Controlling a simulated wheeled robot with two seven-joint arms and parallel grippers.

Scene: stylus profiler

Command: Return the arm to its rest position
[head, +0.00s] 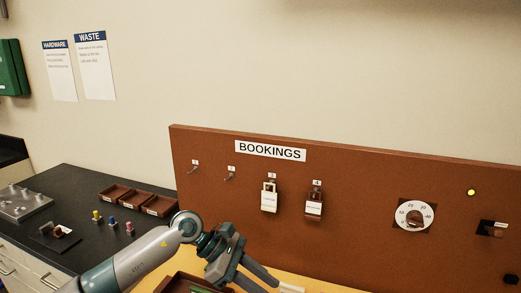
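My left arm comes in from the bottom left over the black worktop and the yellow surface. My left gripper (262,280) is in front of the brown board, low in the picture, pointing down to the right. Its two dark fingers are spread apart with nothing visible between them; the lower fingertip is close to the bottom edge of the picture. My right gripper is not in view.
The brown BOOKINGS board (370,200) carries hooks, two hanging tagged locks (269,199) (314,206) and a white dial (402,225). Brown trays (112,193), coloured pegs (112,224) and a metal block (20,203) stand on the black worktop (70,182). A brown tray (172,284) lies under my arm.

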